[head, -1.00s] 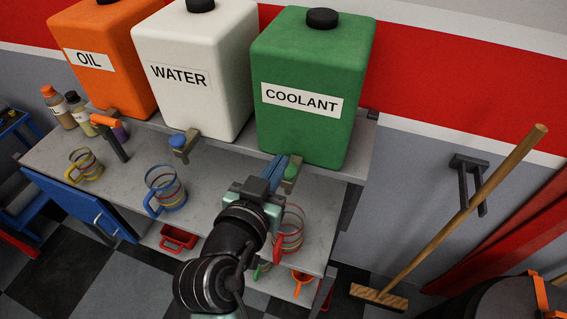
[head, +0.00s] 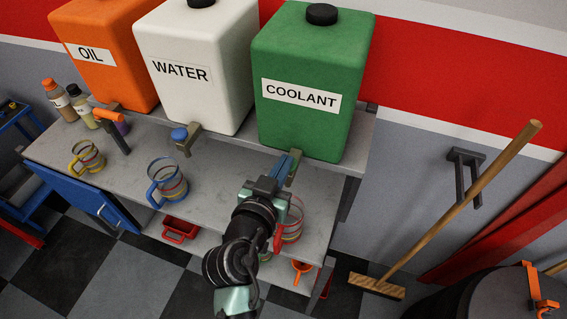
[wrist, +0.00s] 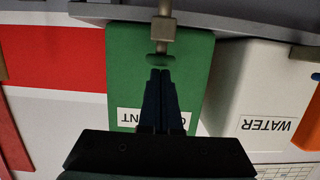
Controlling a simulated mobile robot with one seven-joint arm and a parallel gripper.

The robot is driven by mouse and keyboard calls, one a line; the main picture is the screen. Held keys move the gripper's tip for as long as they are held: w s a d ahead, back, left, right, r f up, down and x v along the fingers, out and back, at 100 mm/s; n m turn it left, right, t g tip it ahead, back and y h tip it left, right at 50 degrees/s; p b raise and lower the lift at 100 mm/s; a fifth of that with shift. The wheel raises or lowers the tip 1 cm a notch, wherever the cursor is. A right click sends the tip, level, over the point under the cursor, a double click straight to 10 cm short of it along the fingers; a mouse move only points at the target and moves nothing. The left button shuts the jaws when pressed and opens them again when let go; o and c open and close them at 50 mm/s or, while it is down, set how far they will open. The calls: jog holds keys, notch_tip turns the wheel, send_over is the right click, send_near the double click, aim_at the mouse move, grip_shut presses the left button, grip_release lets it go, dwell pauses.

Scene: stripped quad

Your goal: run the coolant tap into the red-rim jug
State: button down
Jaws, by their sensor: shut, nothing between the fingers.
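The green coolant tank (head: 310,95) stands on the raised shelf at the right. Its tap (head: 293,170) sticks out low at the front; the wrist view shows its green knob (wrist: 160,61). My gripper (head: 290,160) is shut and empty. In the wrist view its blue fingertips (wrist: 160,73) are right at the knob; whether they touch, I cannot tell. The red-rim jug (head: 294,219) stands on the bench below the tap, with its red handle (head: 278,239) toward me. My arm hides part of the jug. I see no stream, and the jug's contents are unclear.
The white water tank (head: 195,70) and orange oil tank (head: 105,50) stand to the left. A blue-rim jug (head: 167,182) and a yellow-rim jug (head: 87,156) are on the bench, with bare bench between. A broom (head: 450,215) leans at the right.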

jog(key=shift+f+b, duration=0.9)
jog(key=shift+b, duration=0.2)
dwell(3.3)
